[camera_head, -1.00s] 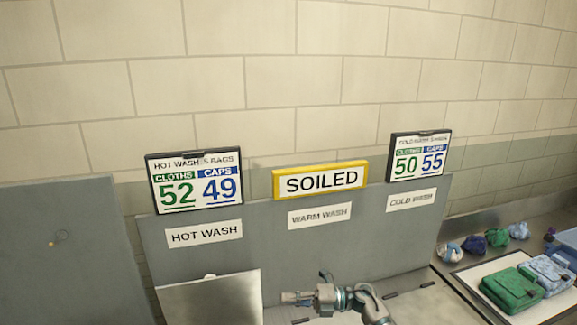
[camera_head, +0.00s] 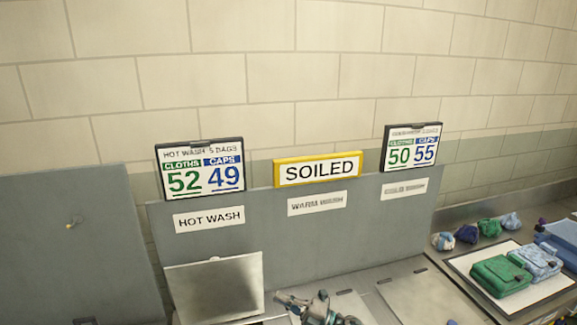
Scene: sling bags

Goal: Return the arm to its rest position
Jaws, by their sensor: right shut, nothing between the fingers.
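My right gripper (camera_head: 281,297) is at the bottom edge of the head view, near the middle. It is shut with nothing in it, and its fingers point left. Part of my right arm shows just behind it, and the rest is cut off by the lower edge. The gripper is in front of the grey panel, beside the raised metal lid under the HOT WASH label. My left gripper is out of view.
The grey panel (camera_head: 290,239) carries a yellow SOILED sign (camera_head: 318,169) and two number boards (camera_head: 201,170) (camera_head: 411,148). A raised metal lid (camera_head: 215,290) stands at lower left. At right, a white mat (camera_head: 463,264) holds green (camera_head: 499,275) and blue bags (camera_head: 535,262); several caps (camera_head: 466,234) lie behind.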

